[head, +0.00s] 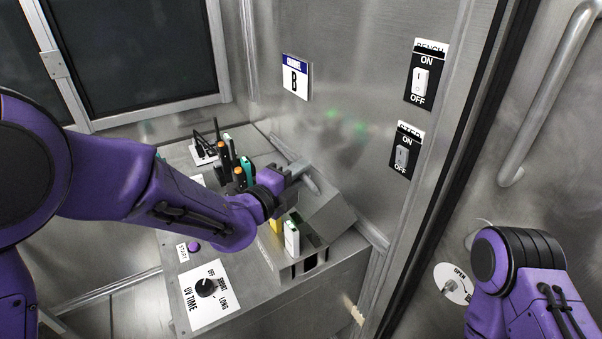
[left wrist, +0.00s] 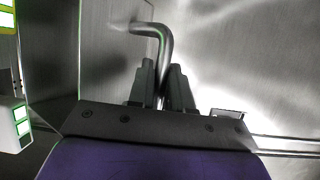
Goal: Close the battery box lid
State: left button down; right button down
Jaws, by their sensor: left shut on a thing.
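The battery box (head: 284,268) sits at the right end of the metal bench in the head view. Its grey lid (head: 328,208) stands raised and tilted at the box's right side, near the wall. A white battery with a green top (head: 292,238) and a partly hidden yellow one (head: 276,227) stand in the open box. My left gripper (head: 295,174) is at the lid's upper edge. In the left wrist view its fingers (left wrist: 162,90) are shut on the bent metal lid handle (left wrist: 165,45). The right arm shows at lower right, but its gripper is out of view.
Several upright pens or tools (head: 232,160) stand on the bench left of my left gripper. A UV time dial (head: 205,288) and a purple button (head: 193,246) are at the front. Wall switches (head: 420,82) and a channel B sign (head: 296,77) are above; the wall is close behind the lid.

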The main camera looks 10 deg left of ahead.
pick_arm(q)
jog(key=c, duration=1.3)
grip_release()
jog(key=shift+a+r, duration=0.1)
jog(key=shift+a, duration=0.05)
jog(key=shift+o, duration=0.9)
jog(key=shift+w, duration=0.1)
jog(key=b+v, duration=0.1)
jog(key=v, duration=0.9)
jog(key=shift+s+a+b, duration=0.25)
jog(key=shift+a+b, duration=0.05)
